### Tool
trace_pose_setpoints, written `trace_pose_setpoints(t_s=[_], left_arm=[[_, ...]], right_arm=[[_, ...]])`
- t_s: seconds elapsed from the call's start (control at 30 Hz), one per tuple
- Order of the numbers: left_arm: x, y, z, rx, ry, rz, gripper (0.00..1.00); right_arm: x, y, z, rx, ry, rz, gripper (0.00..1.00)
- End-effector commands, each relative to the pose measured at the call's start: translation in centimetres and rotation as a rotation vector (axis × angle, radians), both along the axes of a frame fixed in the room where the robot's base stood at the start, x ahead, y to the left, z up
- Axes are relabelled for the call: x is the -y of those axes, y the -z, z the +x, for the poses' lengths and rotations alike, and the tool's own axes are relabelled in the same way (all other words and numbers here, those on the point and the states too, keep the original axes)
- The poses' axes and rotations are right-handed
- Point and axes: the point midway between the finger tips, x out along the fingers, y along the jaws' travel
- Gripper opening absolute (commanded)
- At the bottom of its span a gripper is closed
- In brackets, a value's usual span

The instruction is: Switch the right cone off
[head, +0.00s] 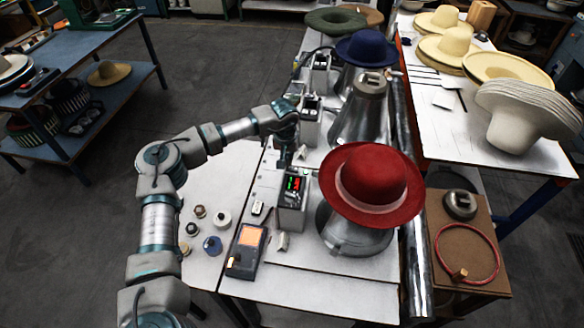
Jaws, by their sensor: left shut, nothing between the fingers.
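A row of metal cones runs along the bench. The nearest metal cone (345,236) carries a red felt hat (372,183). The middle cone (364,112) is bare, and a blue hat (367,47) covers the farthest one. Beside the nearest cone stands a control box (292,190) with lit green and red digits. Another control box (310,122) stands beside the middle cone. My left gripper (284,158) is shut and empty, pointing down just behind the lit box. I cannot tell whether it touches anything. My right gripper is out of view.
A handheld device with an orange screen (250,236) lies at the bench front, near several small knobs (222,218). Straw hats (510,70) fill the right table (430,135). A brown board (460,230) holds a red ring (467,254).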

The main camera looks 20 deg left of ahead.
Motion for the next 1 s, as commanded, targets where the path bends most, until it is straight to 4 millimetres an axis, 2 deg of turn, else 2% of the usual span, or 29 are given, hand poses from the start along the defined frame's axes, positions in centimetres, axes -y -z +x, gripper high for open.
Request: trace_pose_setpoints(t_s=[0.37,0.8,1.0], left_arm=[[1.0,0.3,0.0,0.0,0.003,0.009,0.0],[0.1,1.3,0.0,0.0,0.0,0.001,0.0],[0.4,1.5,0.0,0.0,0.001,0.003,0.0]], right_arm=[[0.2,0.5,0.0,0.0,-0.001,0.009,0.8],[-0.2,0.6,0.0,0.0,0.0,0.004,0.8],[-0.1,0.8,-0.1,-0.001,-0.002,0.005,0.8]])
